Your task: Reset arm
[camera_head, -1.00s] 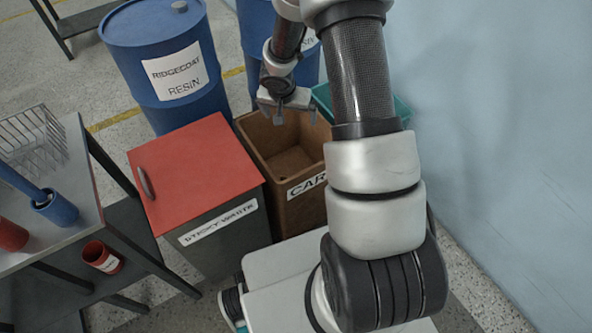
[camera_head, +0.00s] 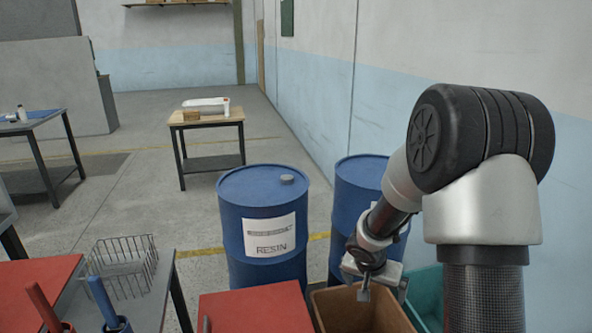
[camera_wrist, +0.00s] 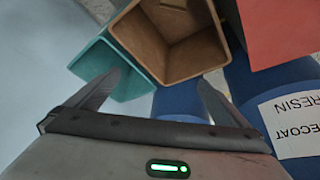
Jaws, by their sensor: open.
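My gripper (camera_head: 372,289) hangs at the end of my bent arm, in front of a blue drum and over the back edge of a brown bin. In the wrist view my gripper (camera_wrist: 155,95) shows two dark fingers spread wide apart with nothing between them. Past the fingertips are the brown bin (camera_wrist: 125,35) and a teal bin (camera_wrist: 92,65). The brown bin's inside looks empty in the wrist view.
A blue resin drum (camera_head: 235,225) stands left of the bins, with another blue drum (camera_head: 357,178) behind my gripper. A red-topped cabinet (camera_head: 255,310) is in front. A grey bench holds a wire basket (camera_head: 122,268). A wall (camera_head: 400,60) runs along the right.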

